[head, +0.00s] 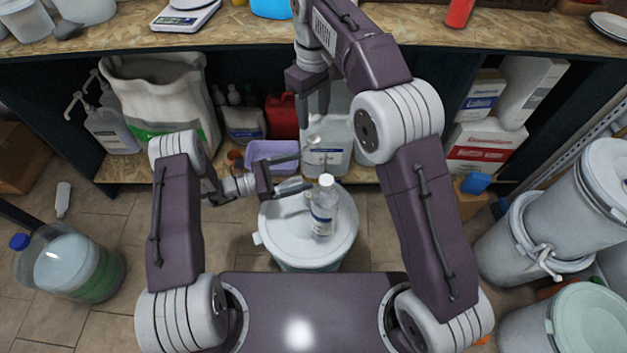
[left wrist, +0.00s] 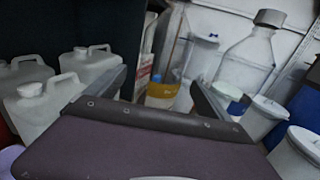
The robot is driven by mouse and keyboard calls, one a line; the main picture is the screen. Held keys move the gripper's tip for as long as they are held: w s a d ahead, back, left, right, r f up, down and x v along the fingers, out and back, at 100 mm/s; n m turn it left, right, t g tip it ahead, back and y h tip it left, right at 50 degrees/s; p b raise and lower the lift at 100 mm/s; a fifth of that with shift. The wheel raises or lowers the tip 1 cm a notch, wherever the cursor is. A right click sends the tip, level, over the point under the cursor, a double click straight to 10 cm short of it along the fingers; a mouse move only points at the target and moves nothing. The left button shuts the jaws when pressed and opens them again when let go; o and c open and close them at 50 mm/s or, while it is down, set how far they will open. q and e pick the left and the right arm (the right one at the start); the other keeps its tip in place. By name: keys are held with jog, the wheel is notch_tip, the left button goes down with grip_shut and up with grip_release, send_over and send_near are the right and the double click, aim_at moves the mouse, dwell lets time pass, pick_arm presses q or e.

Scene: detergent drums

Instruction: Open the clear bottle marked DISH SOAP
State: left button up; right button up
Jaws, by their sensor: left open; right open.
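A clear bottle (head: 323,210) with a white cap (head: 326,180) and a small pale label stands upright on the round white drum lid (head: 285,240). The label is too small to read. A clear bottle with a greyish cap, which looks like the same one, shows at the upper right of the left wrist view (left wrist: 248,62). My left gripper (head: 304,173) is open and empty, just left of the bottle's cap and pointing right. Its two fingers also show in the left wrist view (left wrist: 158,92), with the bottle outside them. My right gripper (head: 316,101) is open, pointing down above the shelf, behind the bottle.
A purple bin (head: 272,153), a red canister (head: 282,116) and a large clear jug (head: 328,160) sit on the low shelf behind. Grey drums (head: 535,240) stand at the right. Tiled floor lies between.

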aim_at(315, 167)
pick_arm(q)
jog(key=x, duration=0.5)
